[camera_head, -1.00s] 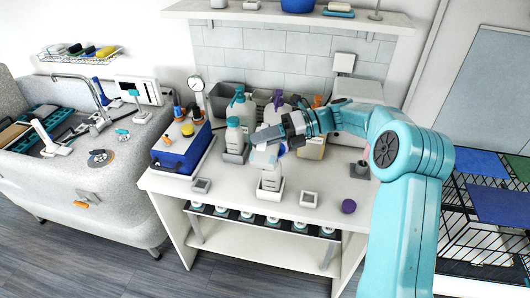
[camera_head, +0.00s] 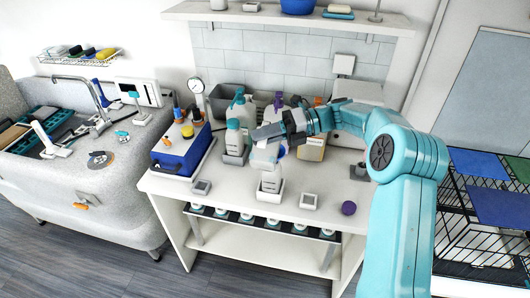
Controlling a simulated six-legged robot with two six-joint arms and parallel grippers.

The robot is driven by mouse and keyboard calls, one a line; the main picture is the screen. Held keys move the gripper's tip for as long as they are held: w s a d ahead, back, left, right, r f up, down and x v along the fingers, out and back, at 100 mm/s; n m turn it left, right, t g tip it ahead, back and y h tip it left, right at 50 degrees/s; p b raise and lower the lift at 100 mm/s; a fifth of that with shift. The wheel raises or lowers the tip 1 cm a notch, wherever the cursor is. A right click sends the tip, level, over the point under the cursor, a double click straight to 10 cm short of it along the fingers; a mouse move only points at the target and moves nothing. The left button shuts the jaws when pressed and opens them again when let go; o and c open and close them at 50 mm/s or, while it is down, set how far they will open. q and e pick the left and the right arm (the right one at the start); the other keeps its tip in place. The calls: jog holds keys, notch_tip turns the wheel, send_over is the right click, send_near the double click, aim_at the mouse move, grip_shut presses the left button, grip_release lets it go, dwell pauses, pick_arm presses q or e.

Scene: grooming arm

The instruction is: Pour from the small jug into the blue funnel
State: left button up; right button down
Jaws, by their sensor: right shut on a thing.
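My right gripper (camera_head: 268,133) comes in from the right and is shut on the small jug (camera_head: 264,155), a pale vessel hanging below the fingers. The jug is above a white labelled bottle (camera_head: 270,182) standing in a white holder on the bench. The blue funnel does not show clearly. A small blue patch shows just right of the jug, and I cannot tell if it is the funnel. The jug's mouth and any stream are too small to make out. My left gripper is not in view.
Spray bottles and a bottle (camera_head: 234,138) stand behind on the white bench (camera_head: 232,198). A blue box (camera_head: 182,152) is at left. Small square devices (camera_head: 309,200) flank the white holder. A purple ball (camera_head: 348,208) lies near the front edge.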

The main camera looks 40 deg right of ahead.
jog(key=shift+r, duration=0.1)
dwell(0.6)
jog(key=shift+w+d+r+m+y, duration=0.3)
jog(key=shift+d+m, duration=0.05)
jog(key=shift+m, duration=0.05)
dwell(0.6)
jog(key=shift+w+d+r+m, duration=0.3)
jog(key=shift+m, duration=0.1)
dwell(0.7)
